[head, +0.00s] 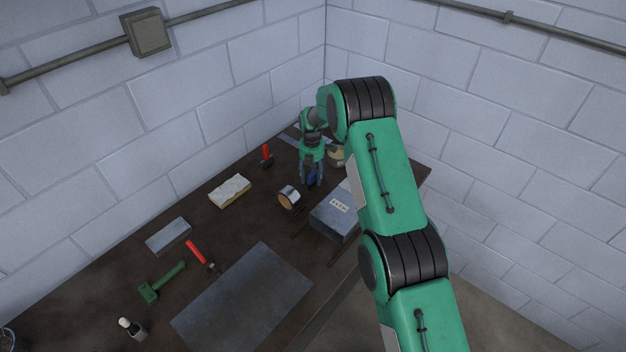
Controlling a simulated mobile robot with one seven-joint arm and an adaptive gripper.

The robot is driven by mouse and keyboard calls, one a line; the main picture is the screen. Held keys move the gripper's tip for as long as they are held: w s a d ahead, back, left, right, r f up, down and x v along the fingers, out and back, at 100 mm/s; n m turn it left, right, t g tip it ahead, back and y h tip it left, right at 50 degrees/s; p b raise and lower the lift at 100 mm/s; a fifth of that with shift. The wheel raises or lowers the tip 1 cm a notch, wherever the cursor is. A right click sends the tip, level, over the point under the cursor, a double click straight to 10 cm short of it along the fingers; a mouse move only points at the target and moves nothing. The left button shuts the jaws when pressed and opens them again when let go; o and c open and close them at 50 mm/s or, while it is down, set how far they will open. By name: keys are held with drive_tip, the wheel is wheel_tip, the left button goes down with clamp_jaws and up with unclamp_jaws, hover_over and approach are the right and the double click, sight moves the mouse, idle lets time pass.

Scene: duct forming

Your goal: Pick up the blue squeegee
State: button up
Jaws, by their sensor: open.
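A small dark blue object (312,173), likely the blue squeegee, is at the far part of the dark bench. It is mostly hidden by my gripper. My gripper (311,182) points down over it with its fingers apart, one on each side of the blue. I cannot tell whether the fingers touch it.
A copper-faced roll (289,197) lies just left of my gripper, and a grey box (336,212) stands to the right. A tin (336,157) is behind.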

sight(312, 173)
idle(0.3)
clamp_jaws()
drive_tip(key=shift+r, duration=5)
drive_tip(key=c, duration=0.7)
unclamp_jaws()
drive_tip(key=shift+c, duration=0.2)
drive_tip(key=c, duration=0.4)
